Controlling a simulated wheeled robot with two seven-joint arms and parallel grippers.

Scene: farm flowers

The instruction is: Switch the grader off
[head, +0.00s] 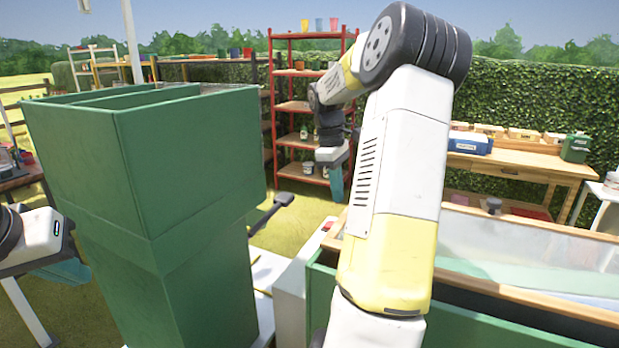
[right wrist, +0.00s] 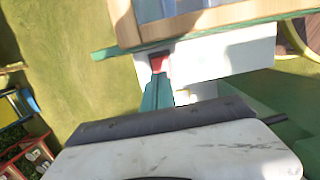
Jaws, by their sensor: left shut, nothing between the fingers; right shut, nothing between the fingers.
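A red switch (right wrist: 160,63) sits in a dark recess on a white box (right wrist: 225,55) in the right wrist view. A small red patch (head: 328,226) shows on the matching pale box (head: 292,295) in the head view. This box is beside a green, wood-rimmed machine (head: 320,290), which seems to be the grader. My right gripper (head: 335,194) is shut and empty, pointing down. In the right wrist view its teal fingers (right wrist: 156,92) point at the switch; contact cannot be told. My left gripper (head: 68,272) is shut and empty at the far left.
A tall green hopper-like body (head: 190,170) stands between my arms. A red shelf rack (head: 295,107) is behind the right gripper. A wooden bench (head: 510,165) with a blue-and-white box (head: 470,142) stands at the back right. Grass shows between them.

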